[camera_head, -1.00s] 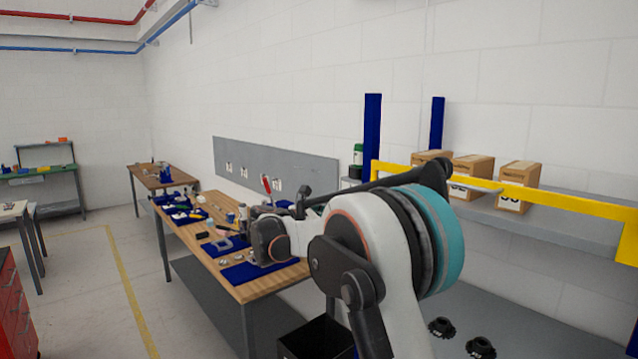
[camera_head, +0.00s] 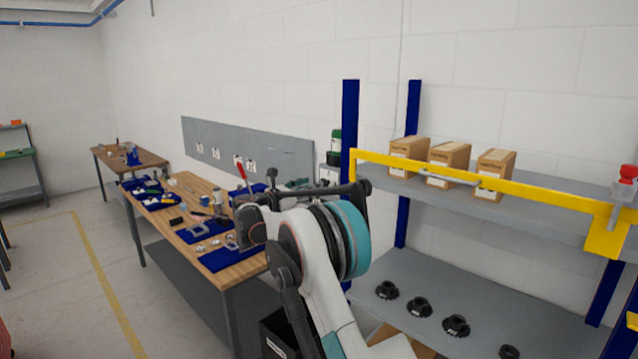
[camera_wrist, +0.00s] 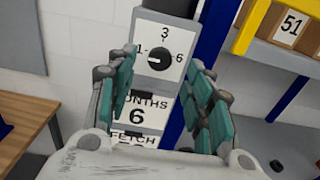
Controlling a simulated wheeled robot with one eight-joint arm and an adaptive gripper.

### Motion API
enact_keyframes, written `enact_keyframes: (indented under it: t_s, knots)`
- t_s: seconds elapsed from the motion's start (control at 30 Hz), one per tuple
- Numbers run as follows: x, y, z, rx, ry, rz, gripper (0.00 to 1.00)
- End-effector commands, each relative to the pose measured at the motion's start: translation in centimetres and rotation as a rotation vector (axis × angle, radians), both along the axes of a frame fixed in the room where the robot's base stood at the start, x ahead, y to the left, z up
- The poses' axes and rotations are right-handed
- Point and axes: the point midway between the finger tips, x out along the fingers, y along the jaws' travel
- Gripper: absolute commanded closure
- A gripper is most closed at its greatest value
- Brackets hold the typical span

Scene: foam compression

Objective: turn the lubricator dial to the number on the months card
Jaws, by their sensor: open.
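The lubricator dial (camera_wrist: 159,60) is a black round knob on a white plate, with 1 at its left, 3 at the top and 6 at its right. A small white mark on the knob lies on its left side, toward the 1. The months card (camera_wrist: 136,113) below reads 6. My gripper (camera_wrist: 163,76) is open, with its teal-padded fingers on either side of the dial plate in the picture. It appears apart from the knob.
A blue post (camera_head: 348,130) stands close right of the dial. Below the months card is a partly hidden fetch card (camera_wrist: 132,137). A shelf with a yellow rail (camera_head: 480,178) holds several boxes. A wooden workbench (camera_head: 190,228) with blue mats stands to the left.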

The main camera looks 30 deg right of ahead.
Motion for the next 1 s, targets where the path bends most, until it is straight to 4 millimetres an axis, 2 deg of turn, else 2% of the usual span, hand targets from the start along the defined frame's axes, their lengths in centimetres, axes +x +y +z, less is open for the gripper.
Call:
enact_keyframes:
  t_s: [0.1,0.3,0.7,0.9,1.0]
  knots:
    - [0.7,-2.1,0.1,0.000,0.000,-0.001,0.53]
    - [1.5,-4.1,0.1,0.000,-0.001,0.000,0.53]
    - [1.7,-4.6,0.0,0.001,-0.001,0.001,0.53]
    - [1.7,-4.6,0.0,0.001,-0.001,0.001,0.96]
    - [1.7,-4.6,0.0,0.000,-0.001,0.001,0.97]
